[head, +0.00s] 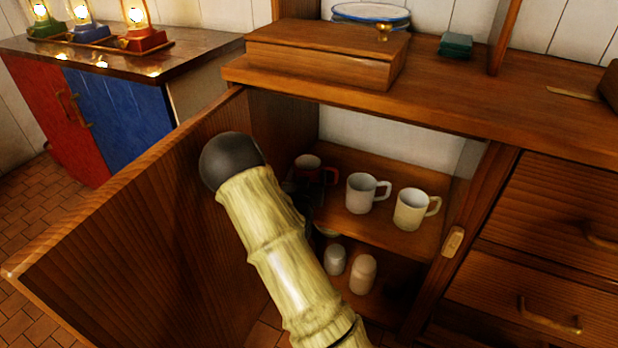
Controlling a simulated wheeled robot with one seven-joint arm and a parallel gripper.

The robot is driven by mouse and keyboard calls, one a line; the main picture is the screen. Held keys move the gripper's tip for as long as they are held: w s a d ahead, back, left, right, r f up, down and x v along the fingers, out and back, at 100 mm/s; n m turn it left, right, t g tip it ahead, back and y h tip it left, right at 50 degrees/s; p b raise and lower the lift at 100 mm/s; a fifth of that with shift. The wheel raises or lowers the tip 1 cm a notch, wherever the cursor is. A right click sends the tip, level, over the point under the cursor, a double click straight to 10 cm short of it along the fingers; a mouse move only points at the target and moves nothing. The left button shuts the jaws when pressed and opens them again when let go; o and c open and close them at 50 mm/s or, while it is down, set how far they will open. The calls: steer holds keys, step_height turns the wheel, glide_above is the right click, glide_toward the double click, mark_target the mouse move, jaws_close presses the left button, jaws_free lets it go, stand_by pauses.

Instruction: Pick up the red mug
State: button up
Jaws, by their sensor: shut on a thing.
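The red mug (317,176) is on the left of the upper shelf inside the open cabinet, with a pale inside and its handle to the right. My gripper (299,192), a dark shape mostly hidden behind my arm, is at the mug's near left side and shut on it. The lower part of the mug is hidden, so I cannot tell whether it touches the shelf.
A white mug (360,194) and a cream mug (409,209) stand to the right on the same shelf. Two pale shakers (363,274) are below. The open cabinet door (130,235) is close on the left. A wooden box (325,52) sits on the counter (470,105) above.

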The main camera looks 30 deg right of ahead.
step_height(320, 180, up, 9)
steer(key=p, duration=0.3)
steer(key=shift+d+f+p, duration=0.1)
steer(key=shift+p, duration=0.25)
steer(key=shift+c, duration=0.2)
stand_by(0.5)
